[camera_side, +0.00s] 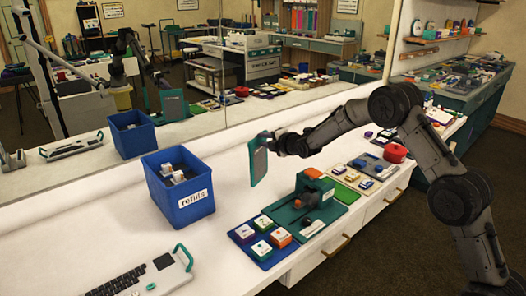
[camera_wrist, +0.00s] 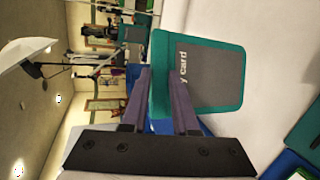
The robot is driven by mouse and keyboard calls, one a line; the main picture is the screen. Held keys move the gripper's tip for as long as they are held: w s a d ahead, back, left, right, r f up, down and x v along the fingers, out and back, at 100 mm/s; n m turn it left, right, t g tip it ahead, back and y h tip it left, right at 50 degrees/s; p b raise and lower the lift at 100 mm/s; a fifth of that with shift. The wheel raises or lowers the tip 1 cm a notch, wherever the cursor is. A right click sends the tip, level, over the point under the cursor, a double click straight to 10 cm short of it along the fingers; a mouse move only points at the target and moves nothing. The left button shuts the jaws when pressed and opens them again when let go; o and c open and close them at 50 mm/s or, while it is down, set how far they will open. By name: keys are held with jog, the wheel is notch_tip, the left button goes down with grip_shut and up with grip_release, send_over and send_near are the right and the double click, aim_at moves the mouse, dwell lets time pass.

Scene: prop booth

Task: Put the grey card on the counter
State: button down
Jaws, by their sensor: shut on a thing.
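The grey card (camera_side: 259,160) has a teal border and hangs upright above the white counter (camera_side: 110,225) in the side view. My gripper (camera_side: 272,141) is shut on its upper right edge. In the wrist view, the card (camera_wrist: 208,72) sticks out beyond the fingers of my gripper (camera_wrist: 158,95), with part of a printed word ending in "y card" showing. A gap of white counter shows below the card, so it is clear of the surface.
A blue bin labelled "refills" (camera_side: 180,195) with small items stands left of the card. A teal device (camera_side: 310,198) and a blue tray of coloured blocks (camera_side: 262,240) lie at the front. A keyboard-like panel (camera_side: 145,275) lies front left. A mirror (camera_side: 240,60) lines the back.

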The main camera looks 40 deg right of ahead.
aim_at(260, 150)
jog(key=shift+w+d+f, duration=0.1)
jog(key=shift+w+f, duration=0.5)
jog(key=shift+f, duration=0.05)
jog(key=shift+w+f, duration=0.1)
jog(key=shift+f, duration=1.6)
jog(key=c, duration=0.7)
grip_release()
